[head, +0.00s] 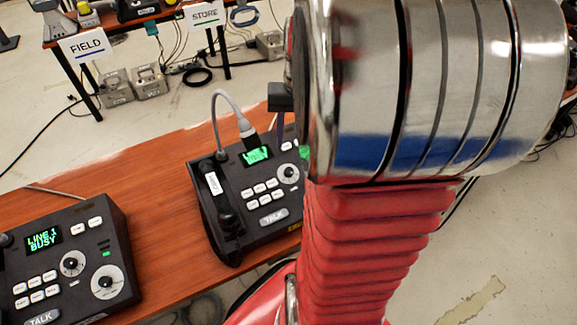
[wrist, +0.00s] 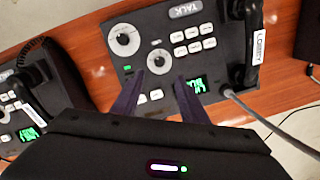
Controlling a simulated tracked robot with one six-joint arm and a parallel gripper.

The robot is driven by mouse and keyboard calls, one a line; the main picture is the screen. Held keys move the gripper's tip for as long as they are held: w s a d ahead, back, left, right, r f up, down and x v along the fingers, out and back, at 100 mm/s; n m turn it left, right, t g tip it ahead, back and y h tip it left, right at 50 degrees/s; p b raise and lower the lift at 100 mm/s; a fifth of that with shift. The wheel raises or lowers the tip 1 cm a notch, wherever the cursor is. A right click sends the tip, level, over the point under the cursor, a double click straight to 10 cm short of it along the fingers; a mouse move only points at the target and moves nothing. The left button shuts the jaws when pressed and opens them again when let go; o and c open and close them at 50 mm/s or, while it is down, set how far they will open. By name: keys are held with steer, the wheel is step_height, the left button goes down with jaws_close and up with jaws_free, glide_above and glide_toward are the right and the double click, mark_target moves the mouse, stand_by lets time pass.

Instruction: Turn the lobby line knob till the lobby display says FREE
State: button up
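The lobby phone, a dark desk unit (head: 230,210), stands on the wooden table, its right side hidden by my arm. In the wrist view its handset (wrist: 245,40) has a LOBBY label. Its green display (head: 255,155) shows LINE 1; the second line is too small to read surely. In the wrist view the display (wrist: 198,85) is partly behind a finger. The phone has a small knob (wrist: 159,61) and a larger dial (wrist: 124,41). My gripper (wrist: 160,75) is open and empty, its fingertips either side of the small knob in the picture; contact cannot be told.
Another phone (head: 65,260) on the left of the table reads LINE 1 BUSY. A grey cable (head: 222,100) arches over the lobby phone. A back table carries FIELD (head: 84,46) and STORE (head: 205,16) signs. Bare wood (head: 150,190) lies between the two phones.

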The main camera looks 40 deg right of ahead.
mark_target(288, 170)
steer(key=f, duration=1.1)
steer(key=shift+w+a+f, duration=0.25)
steer(key=shift+a+f, duration=0.1)
jaws_close()
